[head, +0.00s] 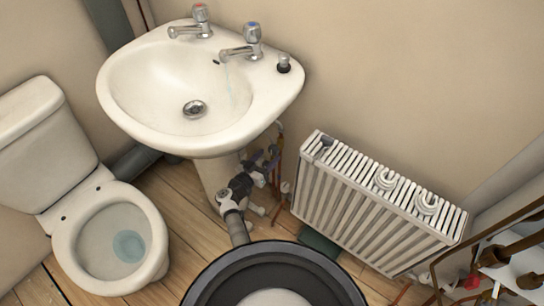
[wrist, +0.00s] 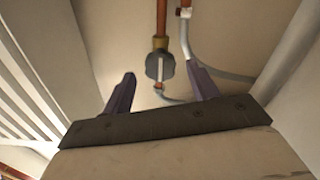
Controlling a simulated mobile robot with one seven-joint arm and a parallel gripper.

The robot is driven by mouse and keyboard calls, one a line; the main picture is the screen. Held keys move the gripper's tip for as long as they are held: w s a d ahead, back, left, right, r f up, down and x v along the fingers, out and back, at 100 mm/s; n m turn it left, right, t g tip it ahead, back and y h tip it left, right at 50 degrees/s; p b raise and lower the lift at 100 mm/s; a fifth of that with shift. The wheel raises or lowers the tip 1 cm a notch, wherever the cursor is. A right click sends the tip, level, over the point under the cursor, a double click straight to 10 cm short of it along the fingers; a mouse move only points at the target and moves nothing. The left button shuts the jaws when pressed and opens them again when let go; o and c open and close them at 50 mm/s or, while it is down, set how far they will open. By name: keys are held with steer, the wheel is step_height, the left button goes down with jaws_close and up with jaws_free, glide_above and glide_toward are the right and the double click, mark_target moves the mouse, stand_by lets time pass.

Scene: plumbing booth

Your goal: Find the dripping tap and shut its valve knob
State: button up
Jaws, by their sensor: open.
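The white basin (head: 120,92) carries a red-marked tap (head: 200,18) on the left and a blue-marked tap (head: 252,38) on the right. A thin pale-blue stream of water (head: 229,80) falls from the blue-marked tap's spout. No water shows under the red-marked one. My gripper (head: 270,158) is below the basin's right side, among the pipes. In the wrist view my gripper (wrist: 162,88) is open and empty. A dark grey valve knob (wrist: 153,67) on a copper pipe (wrist: 161,25) is ahead, in line with the gap between the fingers; contact cannot be told.
A white radiator (head: 345,205) stands close to the right of my gripper and fills the wrist view's left side. A grey hose (wrist: 215,70) curves by the right finger. The toilet (head: 75,235) is at left. Pipes and fittings (head: 500,260) stand at the lower right.

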mark_target(271, 153)
steer(key=b+x, duration=0.1)
steer(key=x, duration=0.1)
steer(key=shift+w+d+f, duration=0.15)
steer(key=shift+w, duration=0.1)
steer(key=shift+w+d, duration=0.35)
steer(key=shift+w, duration=0.05)
steer(key=c, duration=1)
